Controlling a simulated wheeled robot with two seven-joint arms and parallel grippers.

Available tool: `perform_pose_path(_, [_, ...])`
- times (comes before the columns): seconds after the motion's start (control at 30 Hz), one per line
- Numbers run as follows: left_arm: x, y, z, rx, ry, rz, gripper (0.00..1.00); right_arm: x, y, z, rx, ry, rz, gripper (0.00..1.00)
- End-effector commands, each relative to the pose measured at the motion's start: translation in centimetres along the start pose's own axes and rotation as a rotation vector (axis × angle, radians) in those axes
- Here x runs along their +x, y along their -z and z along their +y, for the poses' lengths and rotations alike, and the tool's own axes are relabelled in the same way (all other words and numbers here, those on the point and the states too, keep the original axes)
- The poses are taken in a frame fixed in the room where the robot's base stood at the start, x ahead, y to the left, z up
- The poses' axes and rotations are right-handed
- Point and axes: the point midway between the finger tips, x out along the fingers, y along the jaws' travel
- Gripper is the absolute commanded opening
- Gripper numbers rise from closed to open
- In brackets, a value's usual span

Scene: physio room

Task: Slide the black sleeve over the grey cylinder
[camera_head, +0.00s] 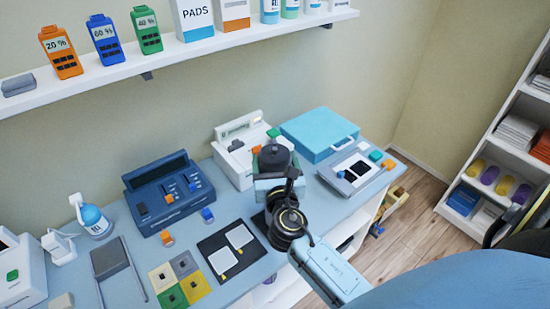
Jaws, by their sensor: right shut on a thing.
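My right gripper (273,171) reaches in from the lower right over the middle of the bench. It is shut on a dark round thing, which looks like the black sleeve (274,158). The wrist and gripper body hide its lower part and what is under it. I cannot make out the grey cylinder apart from it, so I cannot tell whether the sleeve is around it. My left gripper is not in view.
A white device (236,166) stands close behind the gripper. A blue case (318,132) and a grey panel (350,172) lie to the right. A dark blue console (160,192) and a black mat with white pads (216,246) are left. A wall shelf (180,54) hangs above.

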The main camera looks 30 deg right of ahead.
Motion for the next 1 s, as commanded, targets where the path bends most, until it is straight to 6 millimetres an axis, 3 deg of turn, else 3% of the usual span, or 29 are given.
perform_pose_path(0.3, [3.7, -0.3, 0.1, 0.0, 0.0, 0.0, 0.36, 0.0, 3.4, 0.0, 0.001, 0.0, -0.002, 0.46])
perform_pose_path(1.0, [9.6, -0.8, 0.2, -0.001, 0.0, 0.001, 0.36, 0.1, 10.3, 0.0, 0.0, -0.001, -0.003, 0.46])
